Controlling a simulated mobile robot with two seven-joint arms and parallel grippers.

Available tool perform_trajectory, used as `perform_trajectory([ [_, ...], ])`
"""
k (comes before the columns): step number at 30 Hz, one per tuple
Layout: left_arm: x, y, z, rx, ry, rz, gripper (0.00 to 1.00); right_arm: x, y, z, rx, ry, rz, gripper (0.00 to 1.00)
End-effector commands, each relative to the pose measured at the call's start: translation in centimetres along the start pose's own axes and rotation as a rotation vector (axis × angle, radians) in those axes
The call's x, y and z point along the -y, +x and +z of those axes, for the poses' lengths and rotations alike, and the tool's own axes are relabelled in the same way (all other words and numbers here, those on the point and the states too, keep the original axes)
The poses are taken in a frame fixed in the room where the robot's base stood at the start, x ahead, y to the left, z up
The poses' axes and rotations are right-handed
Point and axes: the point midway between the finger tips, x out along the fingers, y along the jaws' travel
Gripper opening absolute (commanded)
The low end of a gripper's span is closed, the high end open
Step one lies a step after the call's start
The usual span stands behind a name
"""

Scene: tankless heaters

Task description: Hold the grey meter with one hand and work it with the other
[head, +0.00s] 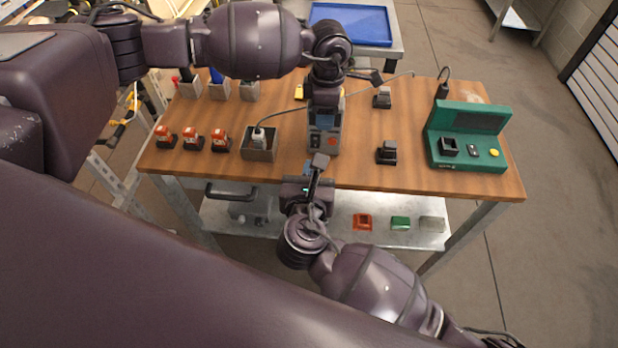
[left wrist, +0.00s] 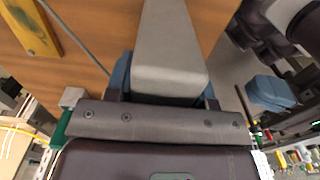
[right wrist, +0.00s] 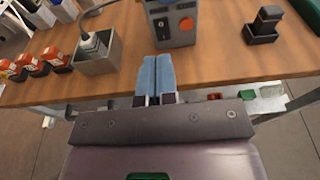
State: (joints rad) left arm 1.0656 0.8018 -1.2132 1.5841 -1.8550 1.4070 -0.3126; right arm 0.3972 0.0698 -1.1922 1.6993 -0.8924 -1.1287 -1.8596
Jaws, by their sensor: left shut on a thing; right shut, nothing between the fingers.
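The grey meter (head: 324,142) stands above the wooden table near its front edge, with an orange-red button and a dark round part on its face. The meter also shows in the right wrist view (right wrist: 174,28) and as a grey block in the left wrist view (left wrist: 171,48). My left gripper (head: 325,112) comes from above and is shut on the meter's upper part. My right gripper (right wrist: 158,68) is shut and empty, its blue fingers together just in front of the meter's lower edge. I cannot tell whether they touch it.
A grey box (head: 259,153) with a cabled plug stands left of the meter, beside several orange-and-white items (head: 191,138). Black blocks (head: 387,153) and a green console (head: 467,137) are to the right. A lower shelf (head: 340,213) holds small coloured parts. A blue tray (head: 350,24) lies behind.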

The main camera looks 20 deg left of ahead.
Motion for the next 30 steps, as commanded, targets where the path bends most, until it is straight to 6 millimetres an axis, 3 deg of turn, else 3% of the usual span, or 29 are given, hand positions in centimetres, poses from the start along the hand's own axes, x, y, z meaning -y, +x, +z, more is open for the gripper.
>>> perform_trajectory([
  [9,0.0,-0.1,0.0,0.001,0.0,0.001,0.15,0.0,-3.5,0.9,0.001,0.0,0.0,0.0],
  [23,0.0,-0.1,0.0,0.001,0.0,0.001,0.15,0.0,-3.8,1.0,0.0,-0.001,-0.001,0.0],
  [24,0.0,-0.1,0.0,0.001,0.0,0.001,0.52,0.0,-3.8,1.0,0.0,0.0,-0.001,0.0],
  [30,0.0,-0.1,0.0,0.0,0.0,0.001,0.79,0.0,-3.8,1.0,0.0,0.0,0.0,0.0],
])
